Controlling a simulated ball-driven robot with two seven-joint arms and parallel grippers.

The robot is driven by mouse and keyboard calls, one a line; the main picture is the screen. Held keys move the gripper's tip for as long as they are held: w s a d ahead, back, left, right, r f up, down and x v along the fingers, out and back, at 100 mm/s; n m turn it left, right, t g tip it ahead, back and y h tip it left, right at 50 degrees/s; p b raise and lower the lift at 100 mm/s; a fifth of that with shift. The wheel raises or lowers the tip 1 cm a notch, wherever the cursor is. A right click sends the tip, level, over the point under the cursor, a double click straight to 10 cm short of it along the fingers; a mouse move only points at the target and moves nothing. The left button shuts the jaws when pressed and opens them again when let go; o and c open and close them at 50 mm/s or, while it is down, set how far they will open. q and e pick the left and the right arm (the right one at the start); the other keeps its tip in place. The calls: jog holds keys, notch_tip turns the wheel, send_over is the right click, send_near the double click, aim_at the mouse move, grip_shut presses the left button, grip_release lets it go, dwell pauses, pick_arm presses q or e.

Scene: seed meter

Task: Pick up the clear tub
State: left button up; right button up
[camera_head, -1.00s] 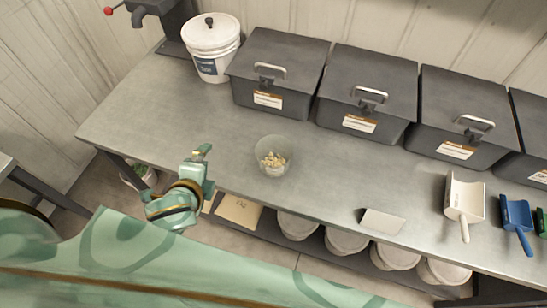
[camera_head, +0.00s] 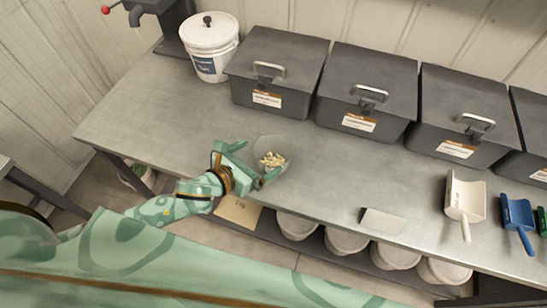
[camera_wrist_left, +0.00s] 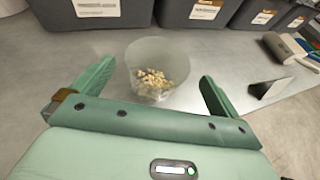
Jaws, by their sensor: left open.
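The clear tub (camera_head: 270,146) stands upright on the metal bench near its front edge, with pale seeds or pellets in the bottom. My left gripper (camera_head: 256,163) is open beside the tub in the head view, its fingers spread toward it. In the left wrist view the tub (camera_wrist_left: 157,62) lies ahead and between the lines of the two open fingers (camera_wrist_left: 150,90). One finger is near the tub's front side in the head view; I cannot tell whether it touches. My right gripper is not in view.
Dark lidded bins (camera_head: 277,66) line the back of the bench (camera_head: 150,120). A white bucket (camera_head: 209,55) stands at the back left. A white scoop (camera_head: 465,197), a blue scoop (camera_head: 517,215) and a small card (camera_head: 382,221) lie to the right.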

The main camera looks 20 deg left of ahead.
aim_at(284, 143)
pick_arm(q)
jog(key=x, duration=0.3)
jog(key=b+x, duration=0.1)
jog(key=x, duration=0.3)
jog(key=shift+w+d+f, duration=0.1)
jog(key=shift+w+f, duration=0.05)
jog(key=shift+f, duration=0.2)
jog(key=shift+c, duration=0.3)
jog(key=c, duration=0.6)
